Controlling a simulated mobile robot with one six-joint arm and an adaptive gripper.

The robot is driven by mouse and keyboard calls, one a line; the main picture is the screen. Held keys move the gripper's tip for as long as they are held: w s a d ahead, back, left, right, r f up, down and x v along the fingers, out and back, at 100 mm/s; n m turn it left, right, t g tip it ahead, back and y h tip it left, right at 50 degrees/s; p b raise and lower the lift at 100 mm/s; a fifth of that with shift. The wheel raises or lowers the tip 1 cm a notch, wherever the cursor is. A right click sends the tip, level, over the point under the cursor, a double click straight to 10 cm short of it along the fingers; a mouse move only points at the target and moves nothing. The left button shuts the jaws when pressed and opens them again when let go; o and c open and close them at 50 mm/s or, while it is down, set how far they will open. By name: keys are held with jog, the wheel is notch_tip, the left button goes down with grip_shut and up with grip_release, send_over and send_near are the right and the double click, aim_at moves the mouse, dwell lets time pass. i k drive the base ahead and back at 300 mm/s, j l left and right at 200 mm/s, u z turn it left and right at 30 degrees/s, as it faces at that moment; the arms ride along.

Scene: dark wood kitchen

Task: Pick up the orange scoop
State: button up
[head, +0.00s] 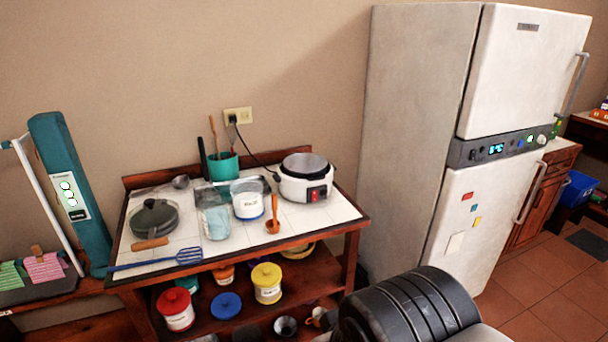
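The orange scoop (273,226) stands on the white tiled top of the wooden table (330,210), near its front right. Its bowl is down and its thin handle points up. It is just right of a white canister with a blue base (247,205) and in front of the white rice cooker (305,183). My gripper is not in view. A dark ribbed part, apparently of my own body, fills the bottom right and does not touch the table top.
A lidded pan (155,218), a blue spatula (160,261) and a teal utensil pot (223,166) share the top. A second canister (214,222) stands left of the scoop. Jars (266,283) fill the shelf below. A tall fridge (420,130) stands right.

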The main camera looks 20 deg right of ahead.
aim_at(272, 226)
jog(key=i+l+u, duration=0.25)
jog(key=i, duration=0.4)
jog(key=i+l+u, duration=0.3)
jog(key=i+l, duration=0.25)
jog(key=i, duration=0.05)
